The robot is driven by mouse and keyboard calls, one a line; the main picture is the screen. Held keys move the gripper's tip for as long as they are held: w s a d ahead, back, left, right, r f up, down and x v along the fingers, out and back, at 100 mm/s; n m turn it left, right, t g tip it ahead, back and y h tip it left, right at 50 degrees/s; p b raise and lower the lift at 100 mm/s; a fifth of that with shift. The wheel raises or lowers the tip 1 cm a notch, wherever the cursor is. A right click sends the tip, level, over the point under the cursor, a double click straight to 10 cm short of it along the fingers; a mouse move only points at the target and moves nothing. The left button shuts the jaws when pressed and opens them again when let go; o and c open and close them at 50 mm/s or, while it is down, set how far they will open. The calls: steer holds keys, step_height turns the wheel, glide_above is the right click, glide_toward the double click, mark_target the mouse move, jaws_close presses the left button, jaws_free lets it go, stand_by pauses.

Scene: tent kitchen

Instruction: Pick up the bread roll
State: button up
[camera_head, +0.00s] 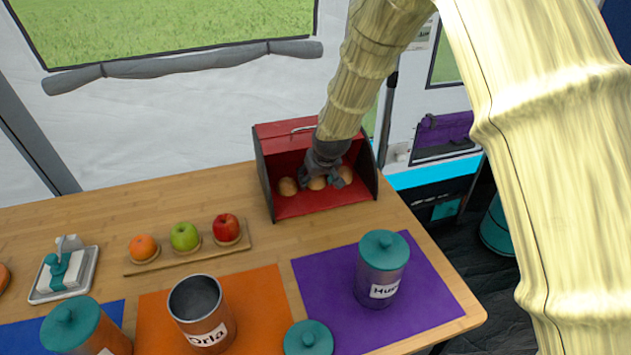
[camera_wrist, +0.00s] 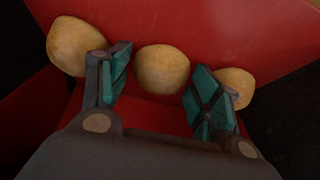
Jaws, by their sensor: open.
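Three bread rolls sit in a row inside an open red bread box (camera_head: 305,205) at the back right of the table. The left roll (camera_head: 288,187) and the right roll (camera_head: 345,175) flank the middle roll (camera_head: 317,183). My gripper (camera_head: 325,180) reaches down into the box. In the wrist view the open fingers (camera_wrist: 158,88) stand either side of the middle roll (camera_wrist: 162,71), with a gap on both sides. The left roll (camera_wrist: 74,46) and right roll (camera_wrist: 238,84) lie outside the fingers, each partly covered by a finger.
The box's dark side walls (camera_head: 265,180) and red lid (camera_head: 287,129) surround my gripper closely. In front are a purple mat (camera_head: 330,275) with a lidded canister (camera_head: 382,268), an orange mat with an open canister (camera_head: 202,310), and a fruit board (camera_head: 190,255).

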steer(key=c, duration=0.5)
steer(key=shift+r, duration=0.15)
steer(key=shift+r, duration=0.35)
step_height(320, 180, up, 3)
steer(key=s+d, duration=0.1)
steer(key=s, duration=0.4)
steer(key=s+d, duration=0.2)
steer(key=s, duration=0.3)
steer(key=s+d+r, duration=0.1)
steer(key=s+d, duration=0.1)
steer(key=s, duration=0.3)
steer(key=shift+s, duration=0.15)
steer(key=shift+r, duration=0.15)
